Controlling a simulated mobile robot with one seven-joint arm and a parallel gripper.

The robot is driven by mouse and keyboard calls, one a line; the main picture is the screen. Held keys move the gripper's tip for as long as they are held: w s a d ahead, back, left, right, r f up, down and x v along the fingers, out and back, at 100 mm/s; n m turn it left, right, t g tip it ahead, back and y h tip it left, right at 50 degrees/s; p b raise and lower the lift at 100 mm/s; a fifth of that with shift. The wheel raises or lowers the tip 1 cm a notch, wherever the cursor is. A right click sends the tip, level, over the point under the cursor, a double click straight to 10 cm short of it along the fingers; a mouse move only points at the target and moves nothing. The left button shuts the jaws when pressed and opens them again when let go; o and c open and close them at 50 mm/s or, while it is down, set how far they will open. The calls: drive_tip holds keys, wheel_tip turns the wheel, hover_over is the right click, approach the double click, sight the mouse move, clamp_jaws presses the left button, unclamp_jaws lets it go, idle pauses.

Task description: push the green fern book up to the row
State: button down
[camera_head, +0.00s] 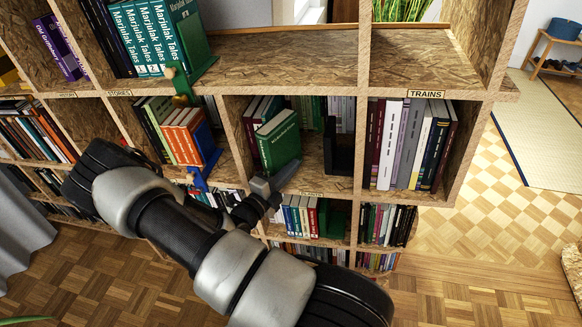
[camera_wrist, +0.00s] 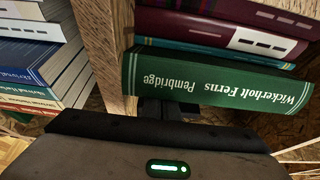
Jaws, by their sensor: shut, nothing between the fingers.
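The green fern book (camera_head: 279,143) stands in the middle compartment of the shelf, to the right of a short row of dark red, white and teal books (camera_head: 259,110). In the wrist view its spine (camera_wrist: 215,79) reads "Wickerholt Ferns Pembridge" and lies just below the row (camera_wrist: 225,32); it sticks out further towards me than the row. Whether book and row touch is unclear. My gripper (camera_head: 284,176) is shut and empty, low by the book's lower right. In the wrist view the fingertips (camera_wrist: 168,108) are at the book's near side; contact cannot be told.
A black bookend (camera_head: 331,148) stands to the right in the same compartment, with bare shelf between. An upright divider (camera_head: 361,145) separates it from the trains books (camera_head: 408,142). Left of another divider (camera_wrist: 103,45) are orange books (camera_head: 186,137) and a blue bookend (camera_head: 207,152).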

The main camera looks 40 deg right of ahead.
drive_tip(key=p+v, duration=0.1)
drive_tip(key=v, duration=0.9)
